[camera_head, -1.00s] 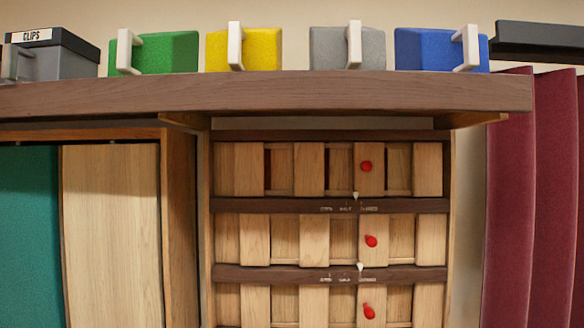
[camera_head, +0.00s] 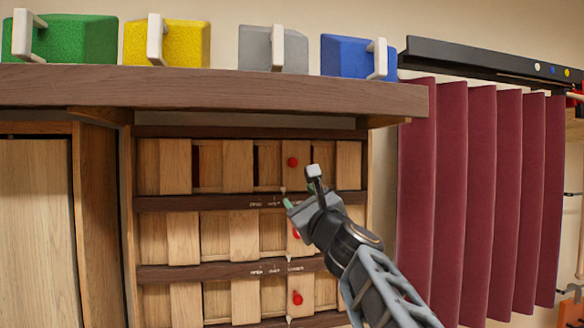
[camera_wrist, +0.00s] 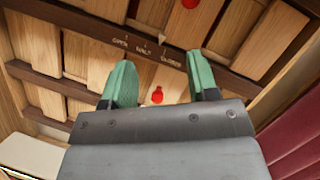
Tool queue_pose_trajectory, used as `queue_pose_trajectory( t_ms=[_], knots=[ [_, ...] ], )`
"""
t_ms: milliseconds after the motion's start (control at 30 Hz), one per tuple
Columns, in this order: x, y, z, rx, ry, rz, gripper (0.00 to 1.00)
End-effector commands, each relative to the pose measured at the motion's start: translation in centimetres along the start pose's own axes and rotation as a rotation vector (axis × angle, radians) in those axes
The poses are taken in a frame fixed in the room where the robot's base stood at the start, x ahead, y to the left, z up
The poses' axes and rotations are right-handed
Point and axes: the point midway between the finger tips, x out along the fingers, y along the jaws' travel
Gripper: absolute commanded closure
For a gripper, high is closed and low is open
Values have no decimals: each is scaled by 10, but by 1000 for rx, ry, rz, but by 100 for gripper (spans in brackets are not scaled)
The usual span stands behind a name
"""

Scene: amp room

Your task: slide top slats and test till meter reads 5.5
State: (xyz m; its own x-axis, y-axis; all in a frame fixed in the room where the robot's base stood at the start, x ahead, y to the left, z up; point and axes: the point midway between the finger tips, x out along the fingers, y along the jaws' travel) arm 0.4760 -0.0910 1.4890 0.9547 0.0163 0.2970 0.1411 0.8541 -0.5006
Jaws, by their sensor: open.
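Three rows of wooden slats stand one above another under a shelf. The top slats (camera_head: 239,166) have a red knob (camera_head: 292,162) on a slat right of the middle. The middle row has a red knob, partly hidden by my gripper in the head view and showing between my fingers in the wrist view (camera_wrist: 157,96). The lowest row has a red knob (camera_head: 297,298). A white pointer (camera_head: 283,190) sits by small lettering on the rail under the top slats. My gripper (camera_head: 303,188) is open and empty in front of the slats, below the top knob. No meter shows.
A dark wooden shelf (camera_head: 200,92) overhangs the slats and bears green (camera_head: 75,40), yellow (camera_head: 180,42), grey (camera_head: 285,52) and blue (camera_head: 345,55) blocks with white handles. Pleated maroon panels (camera_head: 480,190) hang at the right, under a black rail (camera_head: 480,60).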

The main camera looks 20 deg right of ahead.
Motion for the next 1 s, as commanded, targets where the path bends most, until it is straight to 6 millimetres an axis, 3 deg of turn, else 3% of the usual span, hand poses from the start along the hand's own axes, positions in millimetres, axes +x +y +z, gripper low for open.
queue_pose_trajectory(
  t_ms=[100,200,367,800,1000],
  knots=[
    [3,-22,6,116,-15,-71,46],
    [8,-32,9,168,-24,-99,46],
    [29,-38,11,191,-27,-108,46],
    [110,-46,14,186,-26,-107,46],
    [132,-48,13,185,-27,-107,46]
  ],
)
